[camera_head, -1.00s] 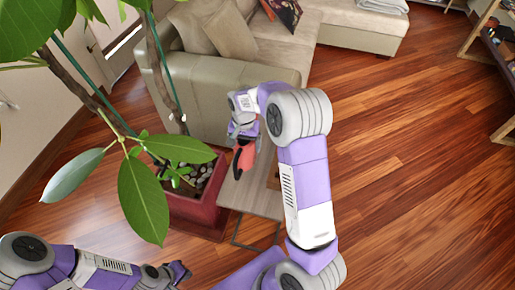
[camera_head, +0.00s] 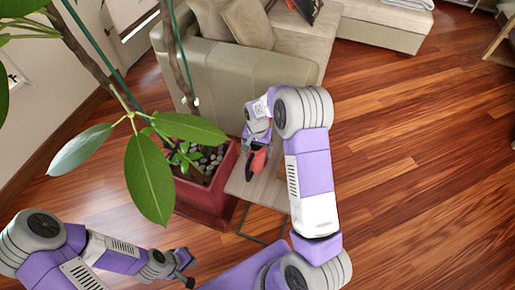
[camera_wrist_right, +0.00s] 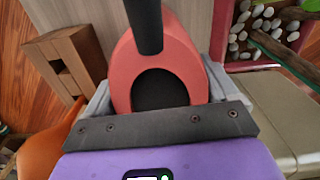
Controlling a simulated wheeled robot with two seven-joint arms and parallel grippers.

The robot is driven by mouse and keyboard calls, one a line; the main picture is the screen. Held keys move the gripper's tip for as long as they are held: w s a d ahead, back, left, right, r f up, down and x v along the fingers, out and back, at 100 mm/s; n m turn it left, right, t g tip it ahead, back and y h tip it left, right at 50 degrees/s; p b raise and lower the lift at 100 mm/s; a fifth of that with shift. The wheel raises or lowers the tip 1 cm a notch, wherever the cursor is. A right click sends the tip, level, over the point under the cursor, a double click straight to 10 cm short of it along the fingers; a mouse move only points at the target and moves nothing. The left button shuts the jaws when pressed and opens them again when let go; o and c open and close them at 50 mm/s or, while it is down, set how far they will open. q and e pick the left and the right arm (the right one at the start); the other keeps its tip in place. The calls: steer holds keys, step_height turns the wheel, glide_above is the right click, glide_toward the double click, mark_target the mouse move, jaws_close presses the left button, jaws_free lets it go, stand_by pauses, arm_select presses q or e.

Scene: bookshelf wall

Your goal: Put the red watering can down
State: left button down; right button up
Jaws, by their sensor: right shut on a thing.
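The red watering can (camera_head: 257,160) is held in my right gripper (camera_head: 257,146), over the far part of a small light wooden table (camera_head: 262,188). In the right wrist view the can (camera_wrist_right: 185,62) shows its round dark opening and a black bar above it. The grey fingers of my right gripper (camera_wrist_right: 155,95) close on it from both sides. The table top (camera_wrist_right: 85,12) shows behind the can. Whether the can's base touches the table is hidden. My left gripper (camera_head: 186,268) is low at the front left, away from the can; its jaws are too small to read.
A dark red planter (camera_head: 208,200) with pebbles and a leafy plant stands left of the table. A beige sofa (camera_head: 215,85) is behind. A wooden block-like object (camera_wrist_right: 68,58) lies beside the can. Open wooden floor (camera_head: 410,170) extends right.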

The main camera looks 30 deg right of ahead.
steer(key=shift+f, duration=0.15)
steer(key=o, duration=0.9)
step_height(320, 180, up, 12)
steer(key=p, duration=0.3)
steer(key=shift+r, duration=0.2)
